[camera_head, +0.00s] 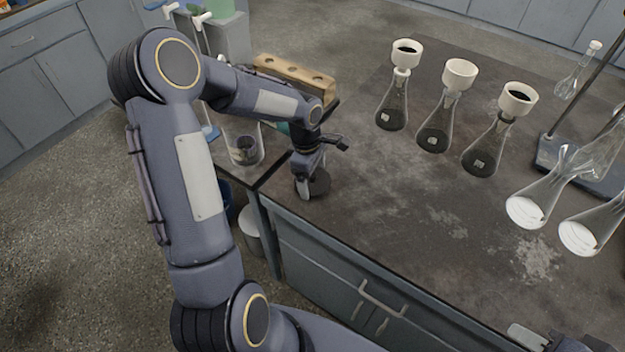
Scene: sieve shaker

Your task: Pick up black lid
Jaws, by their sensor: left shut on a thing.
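The black lid (321,184) is a dark round disc at the left end of the dark bench top, near its front edge. My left gripper (306,187) reaches down over it from the left and is shut on it. The fingers and wrist hide part of the lid, and I cannot tell whether it is clear of the bench top. Part of my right gripper (528,337) shows at the bottom right edge, far from the lid. Its jaws are too cut off to tell their state.
Several flasks with white funnels (434,122) stand behind and right of the lid. Clear flasks with white contents (528,209) and a stand (585,165) are at the right. A wooden rack (290,74) and a glass beaker (243,148) are near my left arm. The bench's middle is clear.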

